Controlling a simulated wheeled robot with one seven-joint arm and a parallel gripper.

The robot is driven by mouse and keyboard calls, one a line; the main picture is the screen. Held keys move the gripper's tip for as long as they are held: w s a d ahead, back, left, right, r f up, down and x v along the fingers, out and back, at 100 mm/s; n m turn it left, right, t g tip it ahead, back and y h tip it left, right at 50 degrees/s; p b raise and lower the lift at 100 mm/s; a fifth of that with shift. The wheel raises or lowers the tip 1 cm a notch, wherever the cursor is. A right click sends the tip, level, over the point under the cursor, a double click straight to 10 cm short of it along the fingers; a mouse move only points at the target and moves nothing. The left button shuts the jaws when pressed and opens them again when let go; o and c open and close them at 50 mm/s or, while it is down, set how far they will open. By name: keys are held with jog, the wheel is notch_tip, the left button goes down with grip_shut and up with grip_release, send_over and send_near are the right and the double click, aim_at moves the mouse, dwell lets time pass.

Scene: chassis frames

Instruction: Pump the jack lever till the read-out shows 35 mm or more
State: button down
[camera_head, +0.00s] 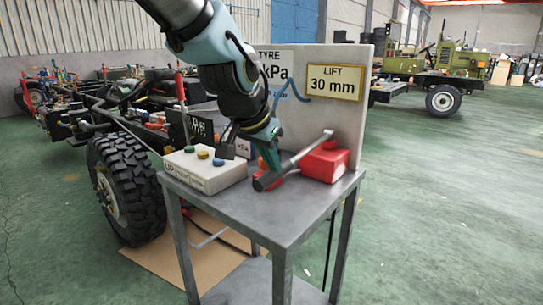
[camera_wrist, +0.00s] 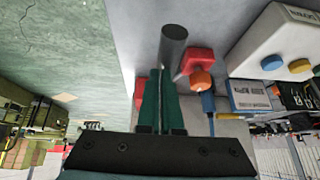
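The red jack (camera_head: 325,162) stands on the metal cart's top, with its grey lever (camera_head: 297,155) slanting down towards the front left. The lever's round end also shows in the wrist view (camera_wrist: 174,42). The lift read-out (camera_head: 335,84) shows 30 mm. My gripper (camera_head: 274,150) is over the lever. In the wrist view my gripper's green fingers (camera_wrist: 160,88) are close together, with only a thin gap. The lever passes under the fingertips, not visibly between them. I cannot tell whether they touch. The fingers partly hide the lever and jack.
A white box (camera_head: 205,168) with coloured buttons stands to the left on the cart (camera_head: 285,220). A red and orange knob (camera_wrist: 200,72) is beside the lever. An upright panel (camera_head: 330,120) closes the back. A large tyre (camera_head: 122,190) is to the left.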

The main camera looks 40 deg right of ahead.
jog(key=v, duration=1.1)
jog(key=shift+b, duration=0.3)
jog(key=shift+d, duration=0.15)
dwell(1.6)
